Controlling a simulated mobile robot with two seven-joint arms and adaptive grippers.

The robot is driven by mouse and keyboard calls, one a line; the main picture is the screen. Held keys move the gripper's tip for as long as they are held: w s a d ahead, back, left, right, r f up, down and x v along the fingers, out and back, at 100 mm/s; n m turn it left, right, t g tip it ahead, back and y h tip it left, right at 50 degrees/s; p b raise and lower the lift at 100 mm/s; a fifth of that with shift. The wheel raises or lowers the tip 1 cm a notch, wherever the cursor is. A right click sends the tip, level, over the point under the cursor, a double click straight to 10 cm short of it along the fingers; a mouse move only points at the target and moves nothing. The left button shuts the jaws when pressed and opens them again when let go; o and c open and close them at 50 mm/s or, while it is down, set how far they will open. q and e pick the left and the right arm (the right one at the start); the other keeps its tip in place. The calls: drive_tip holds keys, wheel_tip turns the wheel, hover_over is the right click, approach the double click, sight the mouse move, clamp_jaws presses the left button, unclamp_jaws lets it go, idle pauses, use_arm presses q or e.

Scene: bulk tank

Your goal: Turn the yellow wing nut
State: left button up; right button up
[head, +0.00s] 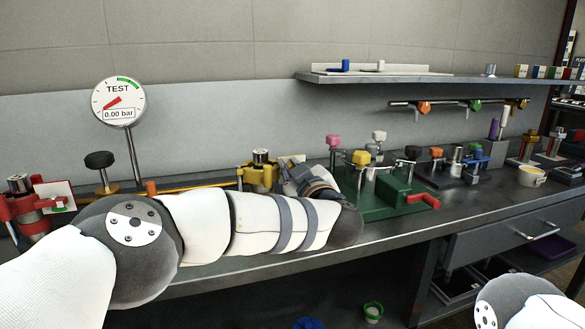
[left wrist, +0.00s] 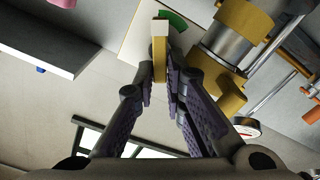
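The yellow wing nut (left wrist: 161,62) shows in the left wrist view as a narrow yellow wing with a pale end face, in front of a white plate with a green patch (left wrist: 172,20). My left gripper (left wrist: 160,74) has its fingertips close together on both sides of the wing, and they appear to touch it. Beside it is a yellow fitting (left wrist: 228,90) around a metal cylinder. In the head view this yellow fitting (head: 259,173) stands on the bench, left of my left gripper (head: 293,170). The wing nut is hidden there. My right gripper is out of view.
A round TEST gauge (head: 118,101) reads 0.00 bar. A red fitting (head: 30,210) stands at the left end. A green base with knobs and a red handle (head: 385,205) is right of my left gripper. A shelf (head: 400,77) hangs above the bench.

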use_arm(q)
drive_tip(key=shift+o, duration=1.3)
